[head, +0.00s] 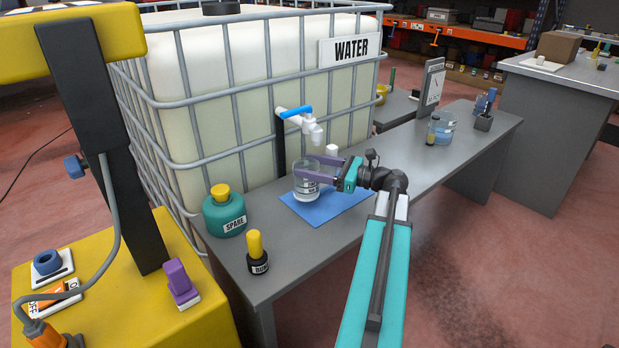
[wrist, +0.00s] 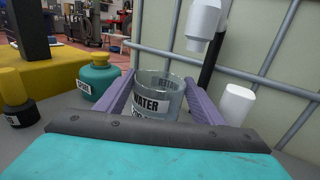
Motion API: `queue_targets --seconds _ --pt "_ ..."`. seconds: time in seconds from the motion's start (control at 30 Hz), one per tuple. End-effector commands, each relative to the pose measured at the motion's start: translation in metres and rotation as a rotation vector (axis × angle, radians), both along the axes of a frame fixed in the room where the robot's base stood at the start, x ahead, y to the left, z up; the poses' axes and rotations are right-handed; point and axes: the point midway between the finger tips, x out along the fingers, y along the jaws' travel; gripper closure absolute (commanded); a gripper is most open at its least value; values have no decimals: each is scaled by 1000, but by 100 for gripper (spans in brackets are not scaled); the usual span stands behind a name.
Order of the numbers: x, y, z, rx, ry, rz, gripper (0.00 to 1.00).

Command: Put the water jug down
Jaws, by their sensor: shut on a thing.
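The water jug (head: 306,184) is a clear vessel with a "WATER" label, upright under the tap (head: 312,128) of the big water tank. It also shows in the wrist view (wrist: 158,100). My gripper (head: 318,175) is shut on the jug, with a purple finger on each side of it; the fingers also show in the wrist view (wrist: 160,98). A blue mat (head: 335,205) lies on the grey bench below the jug. I cannot tell whether the jug's base touches the mat. The jug's lower part is hidden in the wrist view.
A green SPARE bottle (head: 224,215) and a small black bottle with a yellow cap (head: 257,255) stand left on the bench (head: 300,248). A white cylinder (wrist: 236,104) stands close right of the jug. The caged tank (head: 230,100) borders the back.

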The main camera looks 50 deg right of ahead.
Motion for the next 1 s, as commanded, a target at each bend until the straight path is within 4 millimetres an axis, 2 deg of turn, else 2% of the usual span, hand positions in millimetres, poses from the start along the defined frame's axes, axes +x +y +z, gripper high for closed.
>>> queue_targets --seconds 0.3,0.77,0.8,0.9,1.0 --pt "0 0 -31 0 -1 0 85" --pt "0 0 -35 0 -1 0 85" --pt "0 0 -36 1 0 0 37" --pt "0 0 -36 0 0 0 20" --pt "0 0 -36 0 0 0 20"
